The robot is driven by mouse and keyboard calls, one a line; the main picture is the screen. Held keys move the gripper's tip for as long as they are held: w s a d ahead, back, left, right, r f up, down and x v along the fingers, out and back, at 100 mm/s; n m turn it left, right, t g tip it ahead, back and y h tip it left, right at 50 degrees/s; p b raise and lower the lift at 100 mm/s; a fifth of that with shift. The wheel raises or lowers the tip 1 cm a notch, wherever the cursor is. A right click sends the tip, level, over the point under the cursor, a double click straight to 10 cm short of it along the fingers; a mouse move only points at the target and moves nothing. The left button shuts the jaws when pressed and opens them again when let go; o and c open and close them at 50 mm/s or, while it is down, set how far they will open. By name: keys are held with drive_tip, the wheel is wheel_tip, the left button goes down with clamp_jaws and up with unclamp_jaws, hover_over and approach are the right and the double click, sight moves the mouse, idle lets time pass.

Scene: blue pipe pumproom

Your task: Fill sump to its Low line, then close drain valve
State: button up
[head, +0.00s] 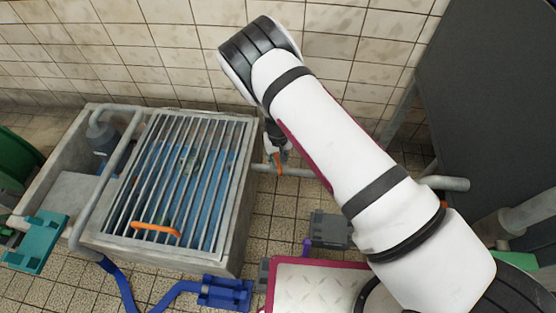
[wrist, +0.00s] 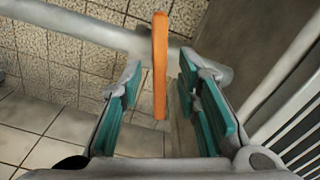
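The sump (head: 243,190) is a concrete basin at left in the head view, covered by a barred grate (head: 150,160). Blue water (head: 213,200) shows between the bars; no Low line can be made out. A grey pipe leaves the sump's right side and carries the drain valve's orange lever (head: 277,160). In the wrist view the lever (wrist: 160,65) appears to lie across the pipe (wrist: 75,27). My gripper (wrist: 158,85) is open, its teal-padded fingers on either side of the lever's near end, with visible gaps. Contact is not seen. In the head view my arm partly hides the gripper (head: 274,138).
An orange handle (head: 157,229) sits on the grate's near edge. A grey pipe (head: 125,175) bends over the sump's left side by a pump (head: 103,136). Blue (head: 225,292) and teal (head: 38,242) fittings lie around it. A dark panel (head: 490,90) stands at right.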

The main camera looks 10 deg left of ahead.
clamp_jaws()
drive_tip(key=shift+m+b, duration=0.3)
drive_tip(key=shift+m, duration=1.9)
unclamp_jaws()
drive_tip(key=shift+r, duration=0.1)
